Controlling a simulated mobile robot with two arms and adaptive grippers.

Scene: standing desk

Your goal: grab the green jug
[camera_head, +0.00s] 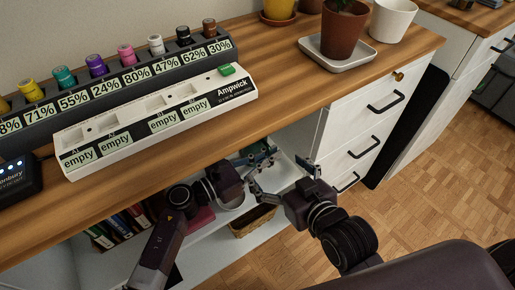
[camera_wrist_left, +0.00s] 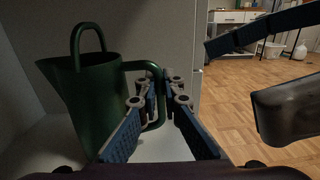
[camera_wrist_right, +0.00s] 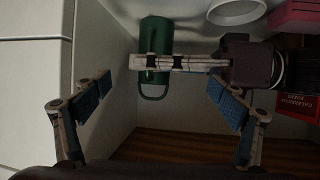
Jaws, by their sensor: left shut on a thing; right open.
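The green jug (camera_wrist_left: 95,100) stands on the white shelf under the desk, at the left of the left wrist view, with its loop handle toward my left gripper (camera_wrist_left: 160,92). The left fingers are closed around the upright part of that handle. The jug also shows at the top of the right wrist view (camera_wrist_right: 154,30), with the left fingers across it. In the head view the desk edge and arms hide most of it. My right gripper (camera_wrist_right: 160,86) is open and empty, its fingers spread wide on either side of the jug in its view, apart from it.
The wooden desk top (camera_head: 285,75) overhangs the shelf. White drawers (camera_head: 350,125) stand to the right. Books (camera_head: 125,225), a wicker basket (camera_head: 252,221) and a white bowl (camera_wrist_right: 236,12) are nearby. Open floor (camera_head: 415,170) lies at right.

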